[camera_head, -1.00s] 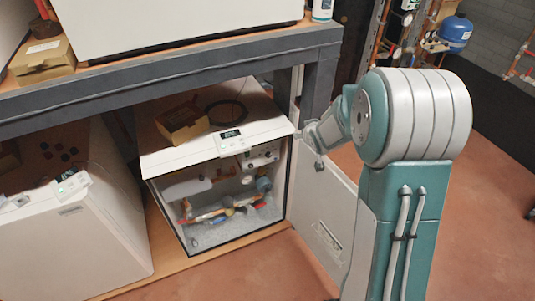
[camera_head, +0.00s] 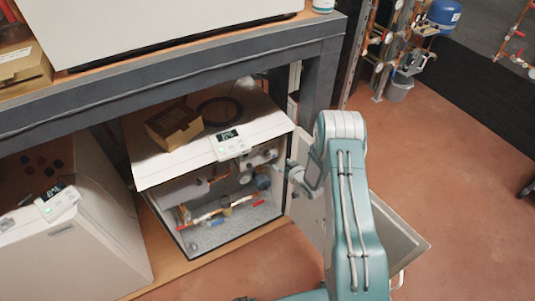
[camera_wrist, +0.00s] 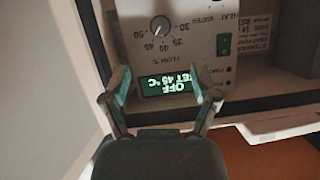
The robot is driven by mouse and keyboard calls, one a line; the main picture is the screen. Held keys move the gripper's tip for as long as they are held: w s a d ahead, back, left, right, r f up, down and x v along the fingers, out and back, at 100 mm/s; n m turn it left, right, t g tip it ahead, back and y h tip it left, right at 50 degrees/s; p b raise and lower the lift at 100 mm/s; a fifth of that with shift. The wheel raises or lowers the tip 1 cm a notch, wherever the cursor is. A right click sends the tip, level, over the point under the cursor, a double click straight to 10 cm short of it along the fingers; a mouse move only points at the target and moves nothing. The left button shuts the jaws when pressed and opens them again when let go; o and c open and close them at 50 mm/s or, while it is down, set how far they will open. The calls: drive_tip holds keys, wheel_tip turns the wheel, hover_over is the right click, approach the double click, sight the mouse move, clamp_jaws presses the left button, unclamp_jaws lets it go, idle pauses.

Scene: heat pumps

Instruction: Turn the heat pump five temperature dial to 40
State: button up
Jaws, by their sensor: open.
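The temperature dial (camera_wrist: 160,27) is a round dark knob on a pale control panel (camera_wrist: 200,45), seen upside down in the wrist view. Numbers from 30 to 50 ring it, and its white mark seems to point to the lower left. A lit display (camera_wrist: 167,86) shows OFF and what looks like SET 45 °C. My gripper (camera_wrist: 163,82) is open, its fingers spread either side of the display, short of the dial. In the head view my gripper (camera_head: 287,172) is at the right side of the open heat pump (camera_head: 215,148); the dial is too small to make out there.
A green switch (camera_wrist: 223,44) is beside the dial. The heat pump's open door (camera_head: 385,235) hangs to the right behind my arm. A shelf beam (camera_head: 170,75) runs above. Another white unit (camera_head: 75,245) stands left. Open floor (camera_head: 460,180) lies right.

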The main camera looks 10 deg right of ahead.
sight(268, 155)
drive_tip(key=x, duration=1)
drive_tip(key=shift+w+a, duration=0.1)
drive_tip(key=shift+w, duration=0.15)
clamp_jaws()
